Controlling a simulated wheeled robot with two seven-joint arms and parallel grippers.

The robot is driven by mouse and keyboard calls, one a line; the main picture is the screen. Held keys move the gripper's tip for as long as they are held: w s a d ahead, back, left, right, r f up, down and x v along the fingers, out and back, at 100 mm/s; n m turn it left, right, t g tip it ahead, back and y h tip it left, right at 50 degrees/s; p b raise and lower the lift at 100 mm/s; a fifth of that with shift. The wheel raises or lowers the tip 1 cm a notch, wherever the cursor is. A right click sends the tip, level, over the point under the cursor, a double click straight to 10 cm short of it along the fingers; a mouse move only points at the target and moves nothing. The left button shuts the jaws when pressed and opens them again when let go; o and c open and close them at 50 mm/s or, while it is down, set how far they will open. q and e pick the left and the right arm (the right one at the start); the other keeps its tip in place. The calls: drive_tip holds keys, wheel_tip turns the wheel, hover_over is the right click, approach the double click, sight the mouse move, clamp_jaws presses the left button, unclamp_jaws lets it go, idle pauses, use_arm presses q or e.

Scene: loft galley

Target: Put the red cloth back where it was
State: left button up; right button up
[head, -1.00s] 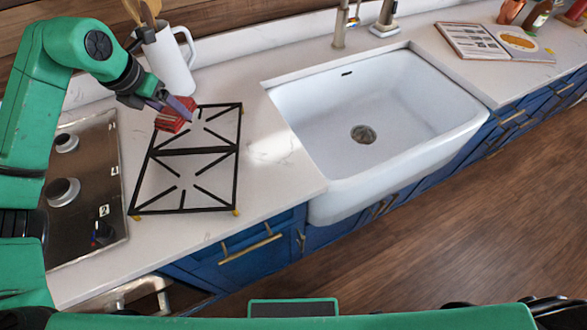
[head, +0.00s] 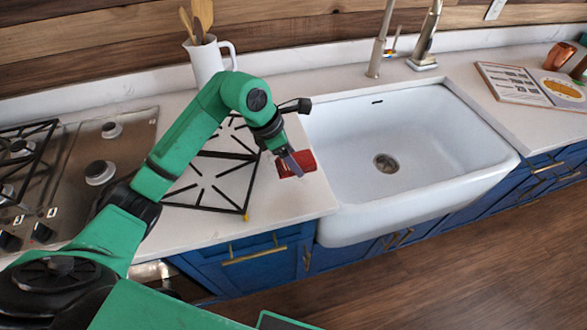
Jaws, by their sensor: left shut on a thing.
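The red cloth (head: 304,162) is a small folded bundle at the counter's edge, just left of the white sink (head: 440,120). My left gripper (head: 294,166) is shut on it, with its fingers pointing down. The fingers hide part of the cloth. I cannot tell whether the cloth touches the counter or hangs just above it. My right gripper is not in view.
A black burner grate (head: 206,181) lies on the white counter (head: 290,200) left of the cloth. A white pitcher (head: 208,62) with wooden utensils stands behind. The stove (head: 75,165) is at left, an open book (head: 530,84) right of the sink.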

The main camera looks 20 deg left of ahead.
sight(298, 181)
use_arm(q)
wheel_tip(298, 181, down, 6)
drive_tip(key=shift+r+p, duration=0.1)
drive_tip(key=shift+p, duration=0.5)
drive_tip(key=shift+f, duration=0.2)
drive_tip(key=shift+f+b, duration=0.2)
drive_tip(key=shift+b, duration=0.1)
drive_tip(key=o, duration=1.1)
drive_tip(key=shift+r, duration=0.1)
drive_tip(key=shift+o, duration=0.2)
drive_tip(key=shift+r, duration=0.3)
drive_tip(key=b+v, duration=0.2)
drive_tip(key=v, duration=0.9)
drive_tip(key=shift+b, duration=0.3)
drive_tip(key=shift+s+a+r, duration=0.1)
drive_tip(key=shift+s+r, duration=0.05)
drive_tip(key=shift+r, duration=0.2)
